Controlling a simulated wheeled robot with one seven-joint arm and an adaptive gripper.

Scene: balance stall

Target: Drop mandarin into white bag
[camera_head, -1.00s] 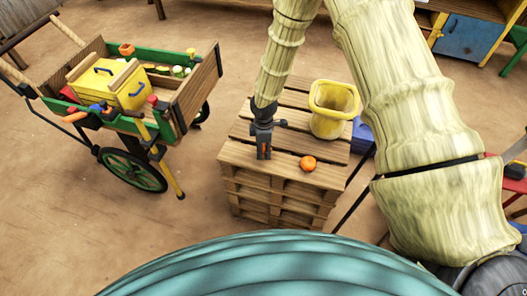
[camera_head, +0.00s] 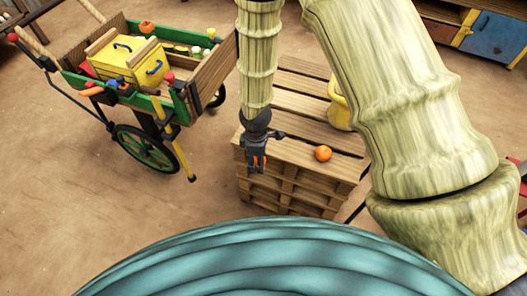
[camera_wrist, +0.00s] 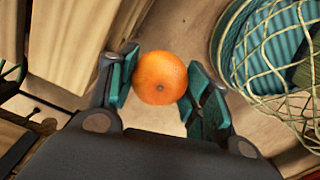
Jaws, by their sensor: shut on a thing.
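A mandarin (camera_wrist: 160,78) sits between the two fingers of my gripper (camera_wrist: 163,90) in the wrist view, with the fingers touching it on both sides. In the head view my gripper (camera_head: 256,163) hangs by the front edge of the wooden pallet stack, and a little orange shows between its fingers. A pale net bag (camera_wrist: 273,60) shows at the right of the wrist view, against a teal surface, beside the gripper and apart from the mandarin. I cannot make out this bag in the head view.
Another orange fruit (camera_head: 323,153) lies on the pallet stack (camera_head: 300,180). A yellow bucket (camera_head: 340,110) behind it is partly hidden by my arm. A green-railed cart (camera_head: 150,100) with a yellow box (camera_head: 130,62) stands left. Sandy floor is open between cart and pallets.

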